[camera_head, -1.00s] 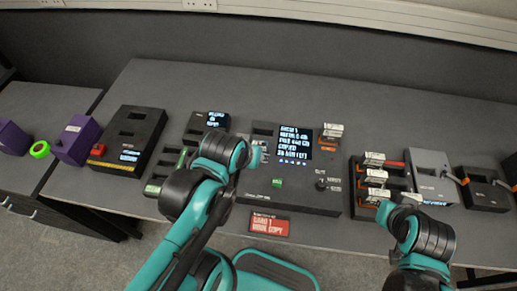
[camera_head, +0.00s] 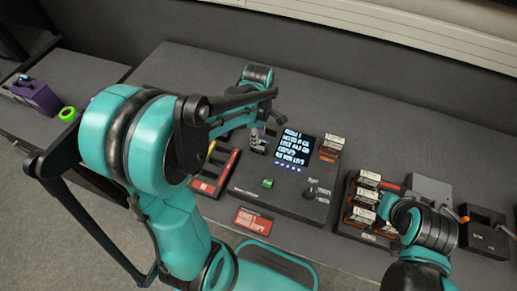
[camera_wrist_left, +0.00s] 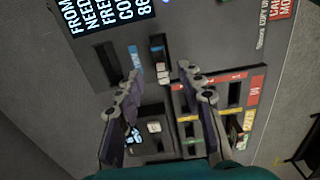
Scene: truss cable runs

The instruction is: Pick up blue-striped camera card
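The blue-striped camera card (camera_wrist_left: 157,48) shows in the left wrist view as a small dark upright piece with a blue band, standing at the copy station's slot area. My left gripper (camera_wrist_left: 163,78) is open, its two fingers apart with the card ahead of and between their tips. In the head view my left gripper (camera_head: 261,138) is over the left part of the dark copy station (camera_head: 248,190), partly covered by my arm. The card cannot be made out there. My right arm is at the right-hand rack; its fingers are hidden.
The station has a lit screen (camera_head: 293,147) and a green button (camera_head: 268,183). A slotted tray with coloured strips (camera_wrist_left: 250,110) lies close beside the left fingers. A red sign (camera_head: 253,221) is at the front. A rack with several labelled cards (camera_head: 364,193) stands right.

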